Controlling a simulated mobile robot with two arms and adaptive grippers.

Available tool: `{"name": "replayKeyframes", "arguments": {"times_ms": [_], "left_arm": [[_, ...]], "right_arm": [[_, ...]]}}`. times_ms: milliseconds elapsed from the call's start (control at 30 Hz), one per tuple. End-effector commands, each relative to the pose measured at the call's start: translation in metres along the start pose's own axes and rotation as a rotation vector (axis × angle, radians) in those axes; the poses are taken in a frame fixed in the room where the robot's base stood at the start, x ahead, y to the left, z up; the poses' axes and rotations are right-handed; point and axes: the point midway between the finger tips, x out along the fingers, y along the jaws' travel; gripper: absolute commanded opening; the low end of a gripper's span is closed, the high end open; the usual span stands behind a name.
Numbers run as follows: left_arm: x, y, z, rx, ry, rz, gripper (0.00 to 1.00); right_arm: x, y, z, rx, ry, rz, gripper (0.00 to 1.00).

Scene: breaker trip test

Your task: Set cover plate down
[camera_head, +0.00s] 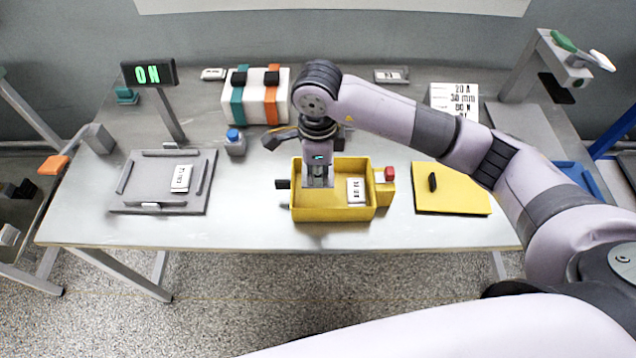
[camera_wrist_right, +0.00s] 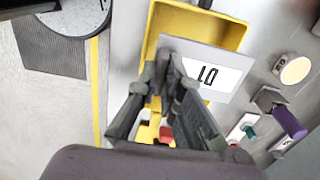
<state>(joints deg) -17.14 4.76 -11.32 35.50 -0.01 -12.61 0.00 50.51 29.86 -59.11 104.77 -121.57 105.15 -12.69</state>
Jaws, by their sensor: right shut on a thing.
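The yellow cover plate (camera_head: 462,200) with a black handle lies flat on the table, right of the yellow open box (camera_head: 335,214). My right gripper (camera_head: 318,184) points down into the box, well apart from the plate. In the wrist view its fingers (camera_wrist_right: 163,85) are drawn together at a grey block with a white label (camera_wrist_right: 228,88). The label (camera_head: 357,190) also shows inside the box in the head view. The fingers seem shut on this block; the contact is partly hidden. My left gripper is not in view.
A red button (camera_head: 390,173) sits on the box's right end. A grey tray (camera_head: 135,165) with a labelled block and a lit ON display (camera_head: 148,73) stand left. A blue-capped bottle (camera_head: 235,145) and a white case with straps (camera_head: 248,115) stand behind. The front table edge is clear.

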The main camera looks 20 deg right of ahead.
Motion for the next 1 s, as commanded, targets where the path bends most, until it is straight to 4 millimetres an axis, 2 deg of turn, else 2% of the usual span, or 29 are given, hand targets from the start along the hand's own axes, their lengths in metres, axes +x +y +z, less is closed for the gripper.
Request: {"name": "replayKeyframes", "arguments": {"times_ms": [500, 1000], "left_arm": [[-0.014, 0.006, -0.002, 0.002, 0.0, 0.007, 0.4], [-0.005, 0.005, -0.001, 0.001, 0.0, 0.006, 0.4]], "right_arm": [[0.058, 0.0, 0.0, -0.001, 0.0, 0.001, 0.0], [0.067, 0.0, 0.0, -0.002, -0.001, -0.001, 0.0]]}}
